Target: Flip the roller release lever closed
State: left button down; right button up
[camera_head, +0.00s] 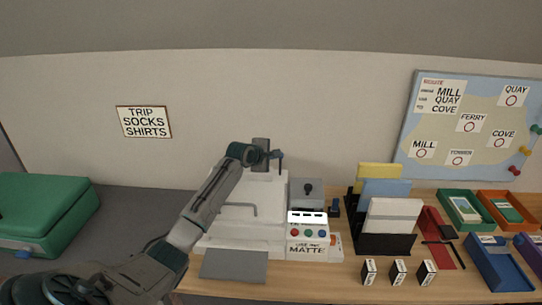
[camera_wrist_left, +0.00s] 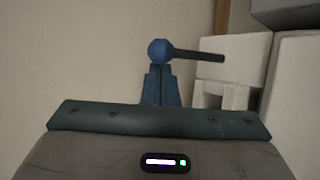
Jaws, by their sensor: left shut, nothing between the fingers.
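The white printer (camera_head: 262,195) stands on the wooden desk. The release lever (camera_wrist_left: 200,54), a dark rod with a round blue knob, shows at the top of the left wrist view. In the head view a small blue and dark piece, which looks like the lever (camera_head: 280,156), is at the printer's upper back. My left gripper (camera_head: 268,155) is beside it, shut and empty. In the left wrist view its closed blue fingers (camera_wrist_left: 161,78) point at the knob and overlap it; whether they touch I cannot tell. My right gripper is out of view.
A grey box with a black knob (camera_head: 307,189) and a button panel labelled MATTE (camera_head: 307,247) adjoin the printer. A black rack (camera_head: 386,243), small boxes and coloured trays (camera_head: 497,268) fill the desk's right. A green case (camera_head: 45,215) is at left.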

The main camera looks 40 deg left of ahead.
pick_arm(q)
jog(key=shift+s+d+r+t, duration=0.1)
jog(key=shift+s+d+t, duration=0.1)
jog(key=shift+t, duration=0.1)
jog(key=shift+s+t+y, duration=0.2)
jog(key=shift+t+y, duration=0.1)
